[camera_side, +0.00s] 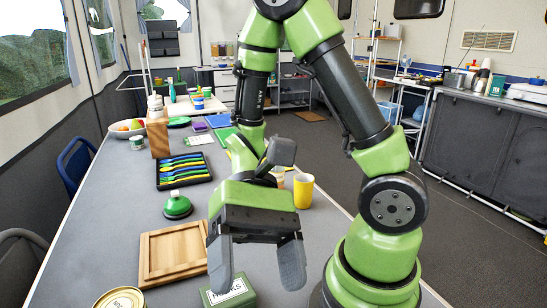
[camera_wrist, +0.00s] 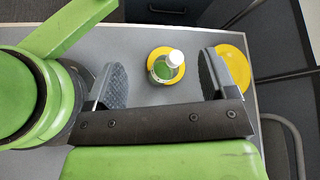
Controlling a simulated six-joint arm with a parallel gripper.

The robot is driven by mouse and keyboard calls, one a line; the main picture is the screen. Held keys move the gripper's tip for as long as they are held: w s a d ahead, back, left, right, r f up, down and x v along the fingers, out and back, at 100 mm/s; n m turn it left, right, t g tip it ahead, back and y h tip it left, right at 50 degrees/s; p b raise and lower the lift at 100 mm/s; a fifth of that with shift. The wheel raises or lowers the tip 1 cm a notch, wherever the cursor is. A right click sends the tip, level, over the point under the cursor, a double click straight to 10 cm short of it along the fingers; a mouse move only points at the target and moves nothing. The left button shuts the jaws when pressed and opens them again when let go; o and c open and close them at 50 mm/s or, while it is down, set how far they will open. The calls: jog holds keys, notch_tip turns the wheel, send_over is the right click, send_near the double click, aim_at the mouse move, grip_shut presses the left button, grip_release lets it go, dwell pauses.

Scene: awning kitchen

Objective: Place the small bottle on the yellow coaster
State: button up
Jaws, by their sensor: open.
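A small bottle (camera_wrist: 163,70) with a white cap and green body shows in the wrist view, between my fingertips but apart from both. A yellow round rim (camera_wrist: 152,54) shows around its base; I cannot tell whether this is a coaster or part of the bottle. A flat yellow disc (camera_wrist: 237,62), like a coaster, lies to the right, partly hidden by my right finger. My gripper (camera_wrist: 160,82) is open and empty. In the side view my gripper (camera_side: 255,268) points down over the near table; I cannot make out the bottle there.
A square wooden tray (camera_side: 150,231), a green labelled box (camera_side: 238,290) and a round tin (camera_side: 122,298) are near my gripper in the side view. A green domed object (camera_side: 177,206), a cutlery tray (camera_side: 184,158) and a yellow cup (camera_side: 304,190) stand farther back.

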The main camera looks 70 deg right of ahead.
jog(key=w+d+r+n+t+h, duration=0.2)
jog(key=d+r+t+h, duration=0.6)
jog(key=r+t, duration=0.3)
jog(key=d+t, duration=0.1)
jog(key=t, duration=0.1)
jog(key=shift+r+t+h, duration=0.3)
jog(key=shift+r, duration=0.05)
